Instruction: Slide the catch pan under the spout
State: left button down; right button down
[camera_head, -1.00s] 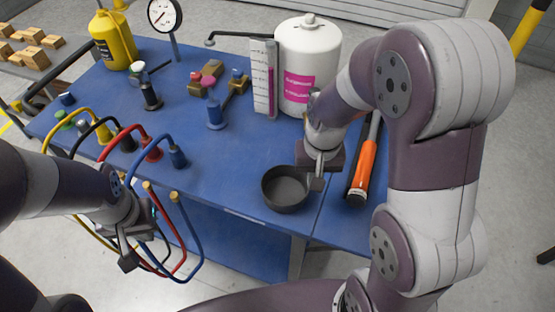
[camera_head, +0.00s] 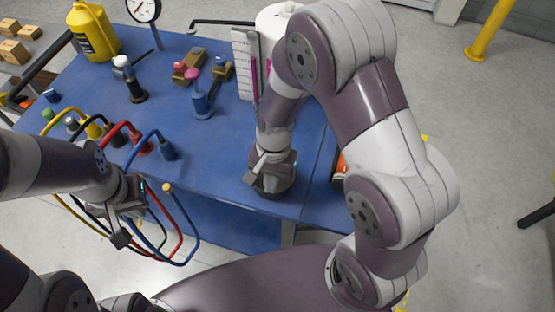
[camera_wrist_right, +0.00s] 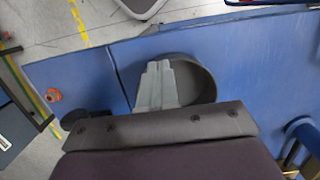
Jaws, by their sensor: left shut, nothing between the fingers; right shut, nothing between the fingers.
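The catch pan, a dark round pan (camera_wrist_right: 198,80), lies on the blue bench top near its front edge in the right wrist view. In the head view my right gripper and wrist hide most or all of it. My right gripper (camera_head: 251,177) is shut and empty, with its fingers (camera_wrist_right: 157,68) over the pan's opening; whether they touch it I cannot tell. A thin dark pipe (camera_head: 225,22), apparently the spout, reaches left from the white tank (camera_head: 275,20) at the back. My left gripper (camera_head: 122,234) is shut and empty, in front of the bench's left side.
Coloured hoses with plugs (camera_head: 125,130) stand at the left front of the blue bench (camera_head: 215,150). A blue post (camera_head: 200,103), a dark post (camera_head: 133,85), a yellow jug (camera_head: 93,33) and a white scale (camera_head: 243,65) stand farther back. An orange-handled tool (camera_head: 340,165) is partly hidden at right.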

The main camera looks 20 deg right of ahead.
jog(key=shift+f, duration=0.75)
jog(key=shift+s, duration=0.1)
jog(key=shift+f, duration=0.1)
